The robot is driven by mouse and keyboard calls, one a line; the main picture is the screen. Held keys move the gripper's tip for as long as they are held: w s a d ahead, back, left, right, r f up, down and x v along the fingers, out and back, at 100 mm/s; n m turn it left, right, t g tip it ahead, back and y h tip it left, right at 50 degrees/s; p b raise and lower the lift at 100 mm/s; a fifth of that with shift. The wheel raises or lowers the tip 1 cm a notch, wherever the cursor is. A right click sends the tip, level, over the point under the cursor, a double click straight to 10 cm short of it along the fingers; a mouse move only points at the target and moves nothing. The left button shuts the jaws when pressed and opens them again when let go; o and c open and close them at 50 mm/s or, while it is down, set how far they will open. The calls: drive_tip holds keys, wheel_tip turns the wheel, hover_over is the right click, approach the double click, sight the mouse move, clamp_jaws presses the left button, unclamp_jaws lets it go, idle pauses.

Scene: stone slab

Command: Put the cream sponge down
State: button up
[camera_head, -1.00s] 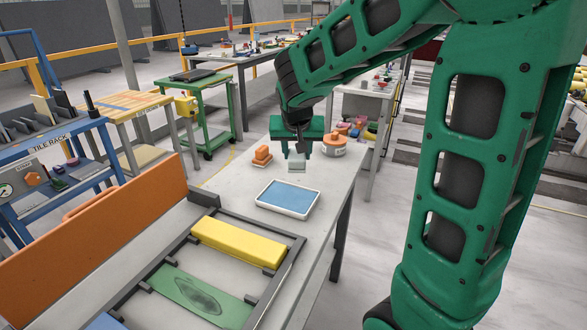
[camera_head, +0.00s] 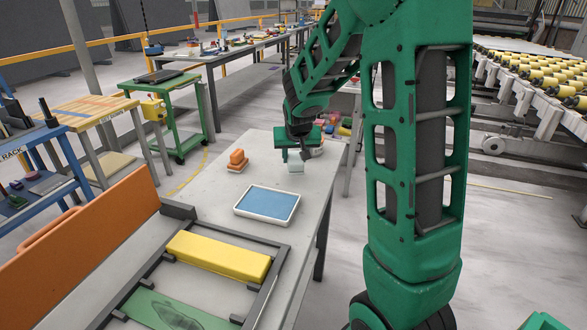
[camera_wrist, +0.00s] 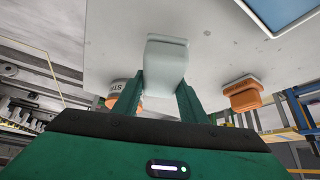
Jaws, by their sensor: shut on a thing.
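The cream sponge (camera_head: 296,168) is a pale, almost white-grey block. My gripper (camera_head: 297,160) is shut on it above the far end of the grey stone-topped table (camera_head: 215,190). In the wrist view the sponge (camera_wrist: 166,62) sits between the two green fingers of my gripper (camera_wrist: 160,92) and sticks out past their tips. It is low over the tabletop; I cannot tell whether its underside touches.
An orange block on a pale base (camera_head: 237,161) stands to the left of the gripper. A blue-topped white tray (camera_head: 267,204) lies nearer. A round orange-topped tub (camera_wrist: 118,93) is close beside the gripper. A yellow block (camera_head: 218,256) lies in a dark frame.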

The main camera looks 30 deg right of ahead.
drive_tip(key=shift+d+f, duration=0.1)
drive_tip(key=shift+f, duration=1.9)
drive_tip(key=shift+s+f, duration=0.15)
drive_tip(key=shift+f, duration=0.15)
